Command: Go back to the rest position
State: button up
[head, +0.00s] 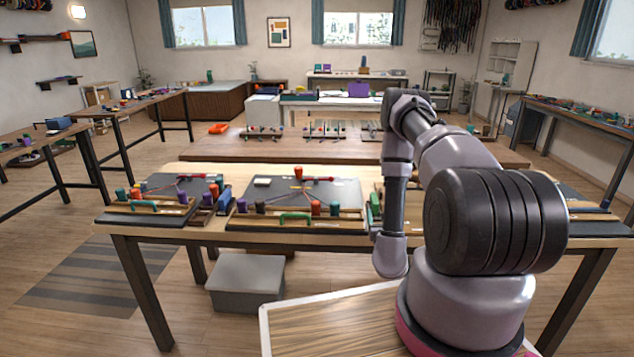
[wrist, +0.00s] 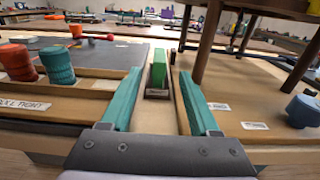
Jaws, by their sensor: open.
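My gripper (wrist: 155,105) is open and empty in the wrist view, its two teal fingers wide apart over the wooden edge of the worktable. Ahead between the fingers stands a green block (wrist: 159,70) in a small dark holder, apart from both fingers. In the head view my arm stands at the right of centre, folded downward, and hides the gripper and part of the table behind it. The worktable (head: 165,237) stands in front of me with braiding boards on it.
Left board (head: 160,186) and middle board (head: 335,190) carry coloured spools. In the wrist view, a red spool (wrist: 16,63) and a teal spool (wrist: 57,65) stand left, a blue knob (wrist: 303,108) right. A grey box (head: 246,282) is under the table. Floor at left is mostly free.

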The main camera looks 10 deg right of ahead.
jog(key=w+a+r+n+t+y, duration=0.1)
jog(key=w+a+r+n+y, duration=0.2)
jog(key=a+r+y, duration=0.45)
jog(key=w+a+r+n+t+y, duration=0.1)
jog(key=w+a+r+n+y, duration=0.25)
jog(key=r, duration=0.65)
jog(key=s+a+r+n+g+y, duration=0.45)
jog(key=a+r+n+y, duration=0.2)
jog(key=r, duration=0.25)
jog(key=s+a+r+n+g+y, duration=0.3)
jog(key=a+r+n+g+y, duration=0.25)
jog(key=a+r, duration=0.25)
jog(key=s+a+r+n+g+h, duration=0.25)
jog(key=s+n+g, duration=0.3)
jog(key=s, duration=0.35)
jog(key=s+a+r+n+g+h, duration=0.1)
jog(key=s+r+n+g+h, duration=0.3)
jog(key=s+n, duration=0.45)
jog(key=s+d+r+n+t+h, duration=0.1)
jog(key=s+d+r+t+h, duration=0.1)
jog(key=d, duration=0.5)
jog(key=s+d+r+n+t+h, duration=0.1)
jog(key=s+d+r+t+h, duration=0.2)
jog(key=s+d+t+h, duration=0.2)
jog(key=shift+s+d+r+h, duration=0.2)
jog(key=shift+s+d+h, duration=0.1)
jog(key=shift+d+h, duration=0.8)
